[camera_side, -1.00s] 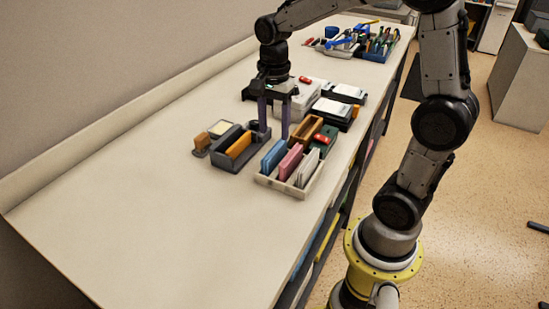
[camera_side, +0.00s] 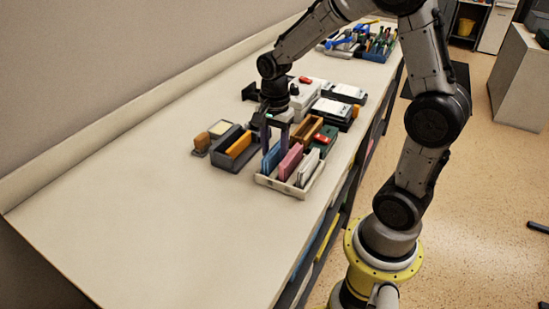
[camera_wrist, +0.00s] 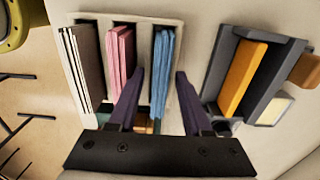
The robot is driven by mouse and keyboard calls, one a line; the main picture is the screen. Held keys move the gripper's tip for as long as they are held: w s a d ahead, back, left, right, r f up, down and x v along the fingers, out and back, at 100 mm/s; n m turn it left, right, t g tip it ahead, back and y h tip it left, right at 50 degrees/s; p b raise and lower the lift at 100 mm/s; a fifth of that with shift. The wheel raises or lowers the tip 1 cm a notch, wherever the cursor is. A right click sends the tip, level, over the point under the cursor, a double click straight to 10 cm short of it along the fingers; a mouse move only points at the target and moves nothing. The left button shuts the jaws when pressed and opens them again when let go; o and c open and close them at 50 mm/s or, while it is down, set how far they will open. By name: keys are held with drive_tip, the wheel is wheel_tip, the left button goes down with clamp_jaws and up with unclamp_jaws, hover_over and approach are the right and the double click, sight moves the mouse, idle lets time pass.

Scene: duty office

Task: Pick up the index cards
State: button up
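A cream sorter tray (camera_side: 262,181) holds upright stacks of cards in slots: a blue stack (camera_side: 273,157), a pink stack (camera_side: 291,161) and a white stack (camera_side: 306,168). The wrist view also shows the blue stack (camera_wrist: 162,68), the pink stack (camera_wrist: 120,55) and the white stack (camera_wrist: 83,62). My gripper (camera_side: 275,148) is open and points down over the blue stack's slot. In the wrist view my gripper (camera_wrist: 160,73) has one finger on each side of the blue stack, with gaps visible. Whether the fingertips are inside the tray is hard to tell.
A dark grey holder (camera_side: 222,160) with an orange block (camera_side: 239,145) stands just left of the tray. Brown and green boxes, a red item and white-topped devices (camera_side: 331,108) crowd behind it. The bench (camera_side: 150,220) is clear at front left.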

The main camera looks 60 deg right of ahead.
clamp_jaws()
drive_tip(key=shift+r, duration=0.15)
